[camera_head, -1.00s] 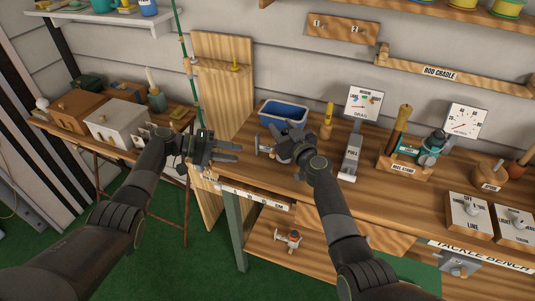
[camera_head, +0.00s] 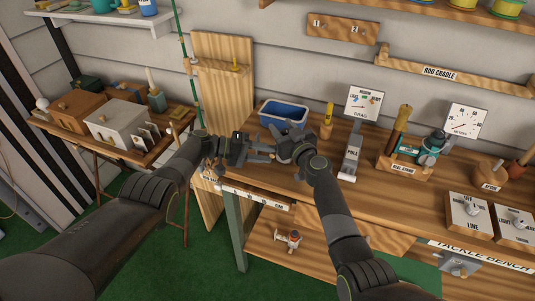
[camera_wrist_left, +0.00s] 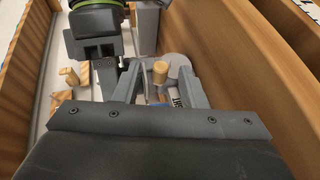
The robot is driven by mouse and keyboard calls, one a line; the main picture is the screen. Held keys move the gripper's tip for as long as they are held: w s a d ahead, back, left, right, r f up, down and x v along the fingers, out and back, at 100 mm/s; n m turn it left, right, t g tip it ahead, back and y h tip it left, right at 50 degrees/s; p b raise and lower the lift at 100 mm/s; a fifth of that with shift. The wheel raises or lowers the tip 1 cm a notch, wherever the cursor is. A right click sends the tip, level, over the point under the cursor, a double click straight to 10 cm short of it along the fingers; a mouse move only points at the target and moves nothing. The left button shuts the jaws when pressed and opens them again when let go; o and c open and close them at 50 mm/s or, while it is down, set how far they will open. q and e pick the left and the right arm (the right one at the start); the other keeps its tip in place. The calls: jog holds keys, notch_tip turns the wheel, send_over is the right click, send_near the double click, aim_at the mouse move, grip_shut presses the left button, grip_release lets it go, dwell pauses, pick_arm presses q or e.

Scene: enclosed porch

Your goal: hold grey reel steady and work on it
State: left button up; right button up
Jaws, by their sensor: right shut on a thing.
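The grey reel (camera_wrist_left: 180,61) shows in the left wrist view as a round grey disc with a light wooden knob (camera_wrist_left: 160,72). In the head view the grippers mostly hide it. My right gripper (camera_head: 288,150) is shut on the reel above the bench's left end; it also shows at the top left of the left wrist view. My left gripper (camera_head: 270,152) is close on the reel's left side, its fingers pointing at it. In the left wrist view its two fingers (camera_wrist_left: 158,88) are apart, with the knob between or just beyond their tips; I cannot tell if they touch it.
A blue bin (camera_head: 284,114) stands just behind the grippers. The pull gauge (camera_head: 351,155) and reel stand (camera_head: 403,168) are to the right on the bench. A side table (camera_head: 150,152) with boxes is at left. Another reel (camera_head: 289,240) lies on the lower shelf.

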pick_arm(q)
jog(key=shift+d+f, duration=0.15)
jog(key=shift+d, duration=0.4)
grip_shut()
jog(key=shift+d+r+y, duration=0.15)
jog(key=shift+r+y, duration=0.1)
jog(key=shift+y, duration=0.45)
grip_release()
